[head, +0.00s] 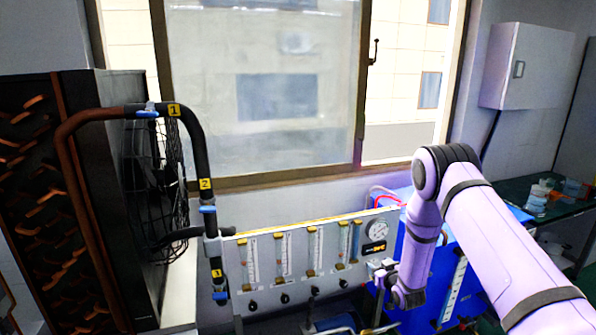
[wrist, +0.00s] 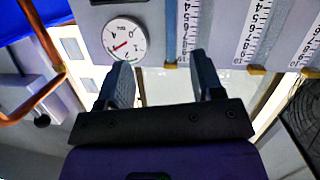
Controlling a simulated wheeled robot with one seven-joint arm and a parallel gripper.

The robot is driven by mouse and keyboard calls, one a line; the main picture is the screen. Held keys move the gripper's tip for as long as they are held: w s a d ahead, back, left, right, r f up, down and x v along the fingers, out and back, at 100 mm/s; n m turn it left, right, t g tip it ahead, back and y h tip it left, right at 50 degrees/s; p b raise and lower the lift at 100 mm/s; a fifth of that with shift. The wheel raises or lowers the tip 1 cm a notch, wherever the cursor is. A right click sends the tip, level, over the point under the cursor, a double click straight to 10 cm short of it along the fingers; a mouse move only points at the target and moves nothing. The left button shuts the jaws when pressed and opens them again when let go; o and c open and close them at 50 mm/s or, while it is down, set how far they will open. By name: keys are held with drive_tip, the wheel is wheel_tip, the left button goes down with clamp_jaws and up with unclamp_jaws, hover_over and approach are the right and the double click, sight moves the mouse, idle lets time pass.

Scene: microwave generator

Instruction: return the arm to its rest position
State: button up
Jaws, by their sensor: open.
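My arm, lilac with dark joints, rises from the lower right of the head view, bends at an elbow and hangs down in front of the flowmeter panel (head: 297,262). My gripper (head: 380,270) is at the panel's right end, below the round gauge (head: 377,231), small and partly hidden by my wrist. In the wrist view my gripper (wrist: 163,75) has its two dark fingers spread apart with nothing between them. The gauge (wrist: 123,40) shows there beyond the left finger, and scaled tubes (wrist: 253,35) beyond the right one.
A dark pipe (head: 197,150) with yellow number tags and a caged fan (head: 152,185) stand left of the panel. A blue box (head: 440,270) is close behind my forearm. A window (head: 262,90) is behind; a white wall cabinet (head: 527,66) and cluttered bench (head: 512,190) are at right.

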drive_tip(key=s+d+r+m+g+h, duration=0.1)
drive_tip(key=s+r+g, duration=0.1)
drive_tip(key=r, duration=1.1)
drive_tip(key=s+d+r+m+g+h, duration=0.1)
drive_tip(key=s+r, duration=0.1)
drive_tip(key=r, duration=1.2)
drive_tip(key=s+r+g+h, duration=0.1)
drive_tip(key=s+r+g, duration=0.1)
drive_tip(key=s+r, duration=0.65)
drive_tip(key=s+d+r+m+g, duration=0.1)
drive_tip(key=s+r, duration=0.4)
drive_tip(key=s, duration=0.4)
drive_tip(key=s+r+g, duration=0.1)
drive_tip(key=s+r, duration=0.3)
drive_tip(key=s, duration=0.5)
drive_tip(key=s+r+g, duration=0.1)
drive_tip(key=s+g, duration=0.2)
drive_tip(key=s, duration=1.6)
drive_tip(key=shift+s+a+m, duration=0.25)
drive_tip(key=shift+s+m, duration=0.1)
drive_tip(key=shift+m, duration=0.05)
drive_tip(key=shift+w+r, duration=0.1)
